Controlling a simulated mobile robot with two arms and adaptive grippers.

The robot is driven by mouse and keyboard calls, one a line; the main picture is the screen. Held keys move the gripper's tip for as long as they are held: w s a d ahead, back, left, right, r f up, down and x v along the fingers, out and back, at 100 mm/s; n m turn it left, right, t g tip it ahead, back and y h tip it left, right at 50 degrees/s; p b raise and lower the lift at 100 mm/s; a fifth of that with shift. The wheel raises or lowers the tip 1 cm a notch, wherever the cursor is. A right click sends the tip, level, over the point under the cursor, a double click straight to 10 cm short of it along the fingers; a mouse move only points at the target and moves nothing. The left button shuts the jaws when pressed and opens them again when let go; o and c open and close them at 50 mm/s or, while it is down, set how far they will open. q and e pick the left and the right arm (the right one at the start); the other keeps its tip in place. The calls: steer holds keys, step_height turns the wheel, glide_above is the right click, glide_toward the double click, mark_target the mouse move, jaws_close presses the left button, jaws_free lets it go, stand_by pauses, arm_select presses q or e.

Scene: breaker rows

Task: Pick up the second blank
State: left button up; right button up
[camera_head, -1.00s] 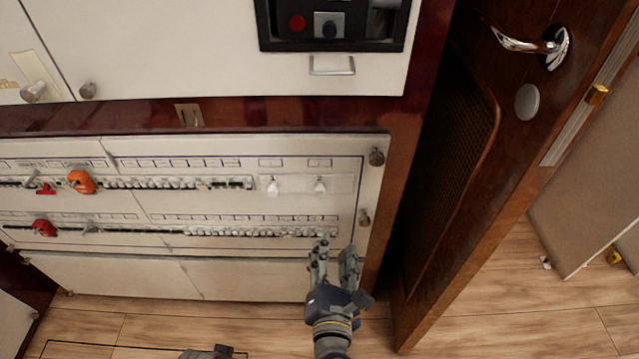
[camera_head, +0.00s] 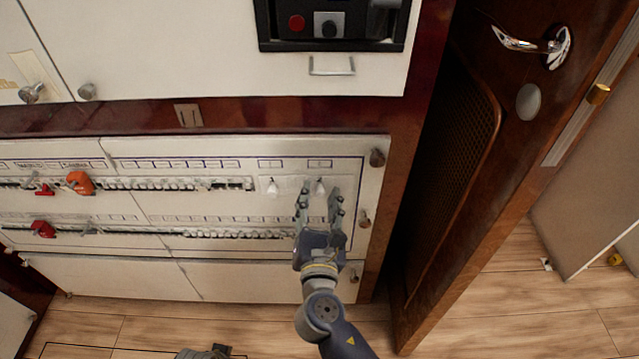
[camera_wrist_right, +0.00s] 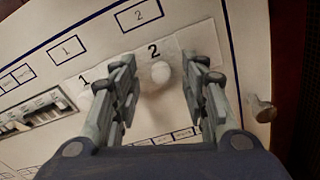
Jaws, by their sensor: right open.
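The second blank (camera_head: 320,186) is a small white knob on the lower breaker panel, at the right end of the upper row. In the right wrist view the second blank (camera_wrist_right: 160,73) sits under the printed "2". My right gripper (camera_head: 320,194) is open in front of the panel, with a finger on each side of this blank. The right wrist view also shows the open fingers (camera_wrist_right: 158,66) with the blank between them, not gripped. The first blank (camera_head: 272,186) is to the left, partly behind a finger in the wrist view. A dark part of my left gripper (camera_head: 205,353) shows at the bottom edge.
Breaker rows (camera_head: 180,184) run left across the panel, with orange (camera_head: 80,183) and red (camera_head: 43,229) pieces on them. An open wooden door (camera_head: 470,200) stands at the right.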

steer(key=shift+w, duration=0.6)
jaws_close()
arm_select(q)
steer(key=shift+s+r, duration=0.2)
steer(key=shift+r, duration=0.05)
steer(key=shift+w+r, duration=0.1)
steer(key=shift+w, duration=0.15)
arm_select(e)
steer(key=shift+s, duration=0.1)
